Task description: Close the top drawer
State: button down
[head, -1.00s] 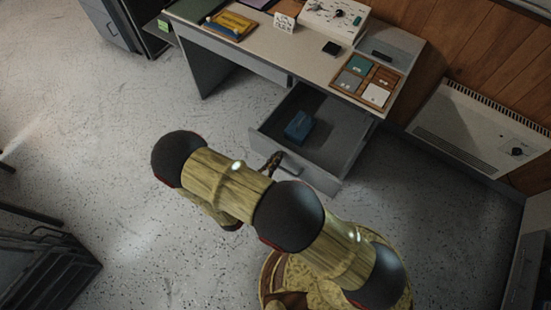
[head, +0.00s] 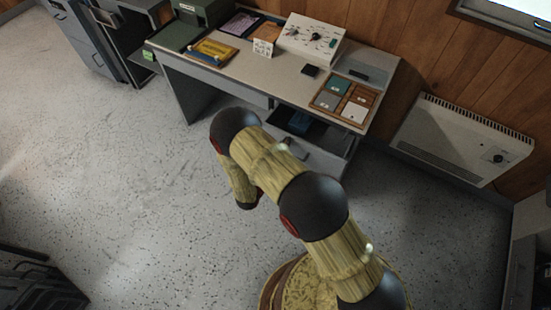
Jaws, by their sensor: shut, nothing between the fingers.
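The top drawer (head: 328,160) of the grey desk is partly open, jutting out below the right part of the desktop. Its dark inside shows a blue box (head: 300,123) near the back, partly under the desktop. My arm crosses in front and hides the left part of the drawer front. Only a little of my gripper (head: 287,143) shows past the arm, at the drawer front by its handle. It is shut with nothing in it. Whether it touches the front cannot be told.
The desktop (head: 270,80) holds a control box (head: 311,38), a tile tray (head: 345,100), a small dark block (head: 310,71) and a yellow item (head: 213,50). A heater (head: 460,138) stands on the right wall.

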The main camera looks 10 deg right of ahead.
jog(key=x, duration=0.9)
jog(key=shift+w+b, duration=0.2)
jog(key=shift+b, duration=0.1)
jog(key=shift+d, duration=0.15)
